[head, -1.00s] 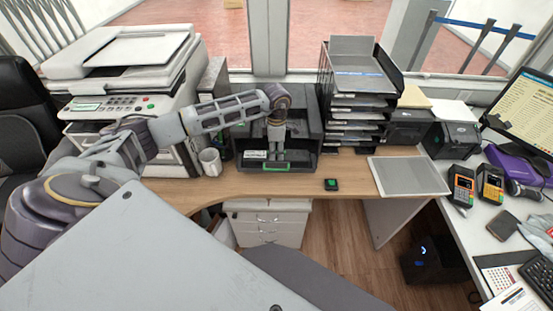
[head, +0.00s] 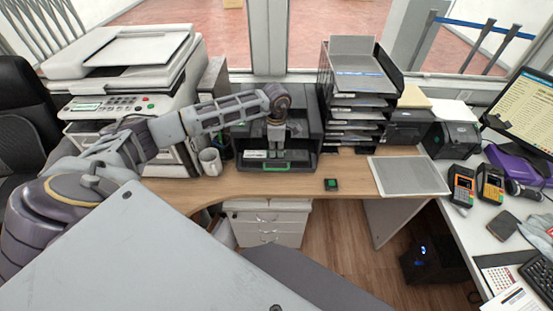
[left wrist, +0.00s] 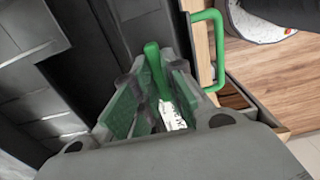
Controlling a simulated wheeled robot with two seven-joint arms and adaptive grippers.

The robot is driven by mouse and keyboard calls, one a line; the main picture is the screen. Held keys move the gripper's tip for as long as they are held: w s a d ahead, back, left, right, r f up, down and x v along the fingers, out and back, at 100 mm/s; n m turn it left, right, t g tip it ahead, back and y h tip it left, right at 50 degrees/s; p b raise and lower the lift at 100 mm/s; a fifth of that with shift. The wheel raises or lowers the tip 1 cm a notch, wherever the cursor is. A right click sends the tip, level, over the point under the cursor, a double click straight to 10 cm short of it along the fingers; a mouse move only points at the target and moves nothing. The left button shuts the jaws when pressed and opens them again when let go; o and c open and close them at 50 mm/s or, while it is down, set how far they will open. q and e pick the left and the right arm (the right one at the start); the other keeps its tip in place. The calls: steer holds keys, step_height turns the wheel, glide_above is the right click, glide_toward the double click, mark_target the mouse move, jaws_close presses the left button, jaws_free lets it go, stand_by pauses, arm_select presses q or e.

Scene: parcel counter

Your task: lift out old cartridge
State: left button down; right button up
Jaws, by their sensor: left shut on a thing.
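The open black printer (head: 307,140) stands at the back middle of the wooden desk, with a green handle (head: 276,168) along its front. My left gripper (head: 276,153) points down into its opening. In the left wrist view, its two green-padded fingers (left wrist: 152,72) are shut on an upright green tab. I take this tab to be the grip of the old cartridge (left wrist: 154,68); a white label shows below it. Most of the cartridge is hidden by the fingers and printer. The printer's green handle (left wrist: 219,50) is beside the fingers. My right gripper is not in view.
A small black piece with a green top (head: 331,184) lies on the desk in front, beside a grey flat tray (head: 408,176). Paper trays (head: 358,85) rise close on the right.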

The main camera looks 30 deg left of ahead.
arm_select(q)
step_height(320, 180, up, 9)
steer(key=shift+w+f+b, duration=0.1)
steer(key=shift+f+b, duration=0.05)
steer(key=shift+b, duration=0.45)
steer(key=shift+r, duration=0.75)
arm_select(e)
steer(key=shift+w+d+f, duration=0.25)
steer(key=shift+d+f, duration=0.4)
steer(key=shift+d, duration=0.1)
